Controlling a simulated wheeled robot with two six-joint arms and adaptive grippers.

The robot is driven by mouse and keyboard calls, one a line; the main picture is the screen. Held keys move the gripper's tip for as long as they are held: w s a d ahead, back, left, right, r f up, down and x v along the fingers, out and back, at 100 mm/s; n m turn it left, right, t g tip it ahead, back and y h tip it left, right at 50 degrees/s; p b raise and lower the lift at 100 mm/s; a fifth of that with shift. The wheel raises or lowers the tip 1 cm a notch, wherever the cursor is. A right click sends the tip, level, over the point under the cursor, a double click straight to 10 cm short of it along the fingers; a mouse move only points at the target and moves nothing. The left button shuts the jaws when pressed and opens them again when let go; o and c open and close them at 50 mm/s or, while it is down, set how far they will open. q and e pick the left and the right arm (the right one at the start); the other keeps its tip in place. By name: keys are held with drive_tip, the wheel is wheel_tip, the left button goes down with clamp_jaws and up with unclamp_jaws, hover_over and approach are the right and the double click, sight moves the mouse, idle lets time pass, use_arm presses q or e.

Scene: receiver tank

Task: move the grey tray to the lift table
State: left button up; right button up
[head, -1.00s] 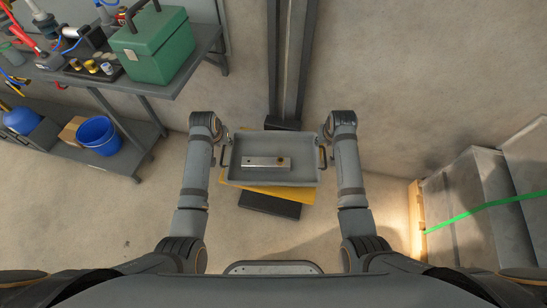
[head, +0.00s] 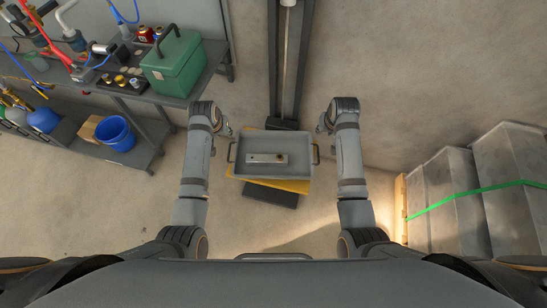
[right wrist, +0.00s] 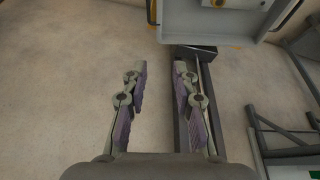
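The grey tray (head: 236,168) lies on the yellow top of the lift table (head: 297,186), slightly turned relative to it. A metal bar with a brassy knob (head: 267,159) lies inside the tray. My right gripper (head: 322,124) is apart from the tray, beyond its right handle (head: 317,154). In the right wrist view its fingers (right wrist: 162,100) are spread and empty, with the tray (right wrist: 200,32) at the top edge. My left gripper (head: 226,128) is apart from the left handle (head: 231,151), near the tray's far left corner; its fingers show small.
A dark upright mast (head: 290,60) stands behind the lift table. A workbench with a green box (head: 172,65) is at left, with a blue bucket (head: 115,133) on its lower shelf. Strapped grey blocks (head: 455,200) stand at right. The floor around the lift table is clear.

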use_arm(q)
drive_tip(key=shift+s+r, duration=0.1)
use_arm(e)
drive_tip(key=v, duration=1.1)
drive_tip(key=shift+s, duration=0.15)
